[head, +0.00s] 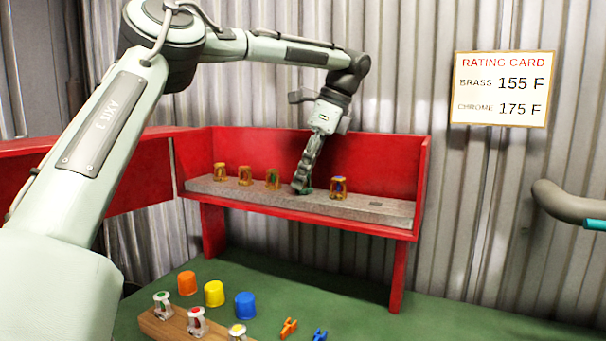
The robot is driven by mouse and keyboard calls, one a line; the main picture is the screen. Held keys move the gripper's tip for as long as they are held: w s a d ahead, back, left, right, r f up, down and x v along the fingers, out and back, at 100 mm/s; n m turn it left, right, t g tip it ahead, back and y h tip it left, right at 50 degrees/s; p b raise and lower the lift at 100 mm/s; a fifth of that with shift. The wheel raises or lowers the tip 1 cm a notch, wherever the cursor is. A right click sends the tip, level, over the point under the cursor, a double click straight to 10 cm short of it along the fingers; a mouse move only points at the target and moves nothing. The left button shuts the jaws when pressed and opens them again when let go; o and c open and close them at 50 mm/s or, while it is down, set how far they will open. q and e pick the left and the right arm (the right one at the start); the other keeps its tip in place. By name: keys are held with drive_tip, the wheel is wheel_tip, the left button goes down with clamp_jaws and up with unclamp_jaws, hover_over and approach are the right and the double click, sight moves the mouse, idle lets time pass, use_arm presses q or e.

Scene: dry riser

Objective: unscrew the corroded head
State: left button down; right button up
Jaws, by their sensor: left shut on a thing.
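My left gripper (301,186) points down onto the grey slab in the red open-fronted box. It is shut on a greenish head (308,191), probably the corroded one, mostly hidden by the fingers. I cannot tell whether that head is seated in the slab or lifted slightly. Several brass-coloured heads stand upright along the slab: three to the left, the nearest of them (272,179) close to the gripper, and one with a blue bulb (338,187) to the right. My right gripper is out of view.
A dark round spot (376,204) marks the slab's right end. Below, a green surface holds orange (187,283), yellow (214,293) and blue (246,305) caps, a wooden block (160,327) with chrome heads, and small orange (288,327) and blue clips. A rating card (503,88) hangs on the wall.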

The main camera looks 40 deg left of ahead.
use_arm(q)
drive_tip(key=n+g+h, duration=0.1)
drive_tip(key=n, duration=0.3)
drive_tip(key=shift+f, duration=0.15)
drive_tip(key=shift+s+d+n+g+h, duration=0.1)
drive_tip(key=shift+n+g+h, duration=0.2)
drive_tip(key=shift+n, duration=0.4)
drive_tip(key=shift+s+d+r, duration=0.1)
drive_tip(key=shift+s+r, duration=0.1)
drive_tip(key=shift+r, duration=0.15)
drive_tip(key=c, duration=1.2)
unclamp_jaws()
drive_tip(key=shift+r, duration=0.1)
